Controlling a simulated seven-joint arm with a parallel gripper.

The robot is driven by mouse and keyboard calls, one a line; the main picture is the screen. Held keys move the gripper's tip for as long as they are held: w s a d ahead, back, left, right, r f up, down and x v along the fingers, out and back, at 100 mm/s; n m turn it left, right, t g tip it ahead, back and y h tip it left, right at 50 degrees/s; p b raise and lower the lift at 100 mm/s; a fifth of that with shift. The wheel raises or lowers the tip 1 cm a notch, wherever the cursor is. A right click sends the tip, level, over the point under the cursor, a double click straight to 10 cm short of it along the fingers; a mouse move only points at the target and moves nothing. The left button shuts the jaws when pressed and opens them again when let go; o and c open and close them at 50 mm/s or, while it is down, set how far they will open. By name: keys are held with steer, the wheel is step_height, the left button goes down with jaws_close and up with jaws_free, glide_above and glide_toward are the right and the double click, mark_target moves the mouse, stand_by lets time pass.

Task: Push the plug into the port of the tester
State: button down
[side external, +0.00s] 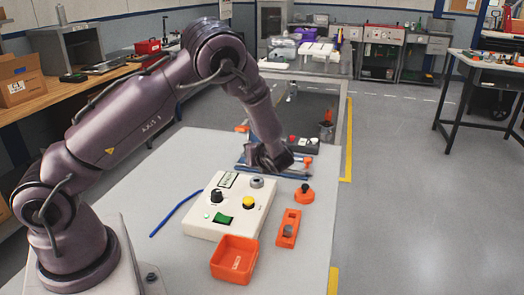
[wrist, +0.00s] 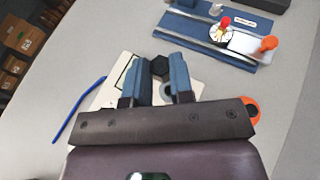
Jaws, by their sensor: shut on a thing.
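The tester is a white box (side external: 229,205) on the table, with a black knob, a yellow button, a green switch and a labelled panel. A grey round port (side external: 257,182) sits on its top near the far right corner. In the wrist view, my gripper (wrist: 161,72) has its blue fingers closed on a dark hexagonal plug (wrist: 160,65). A grey ring, apparently the port (wrist: 167,89), shows behind the fingers, apart from the plug. In the side view my arm end hides the fingers and plug, beyond the tester's far edge.
An orange tray (side external: 235,259), an orange holder with a grey piece (side external: 288,229) and an orange knobbed part (side external: 304,193) stand near the tester. A blue cable (side external: 175,214) lies left. A blue fixture (wrist: 222,35) stands beyond my gripper.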

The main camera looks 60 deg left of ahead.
stand_by(0.3)
steer(key=shift+f, duration=2.4)
steer(key=shift+f, duration=1.45)
stand_by(1.7)
steer(key=shift+c, duration=2.2)
jaws_free()
step_height(320, 180, up, 8)
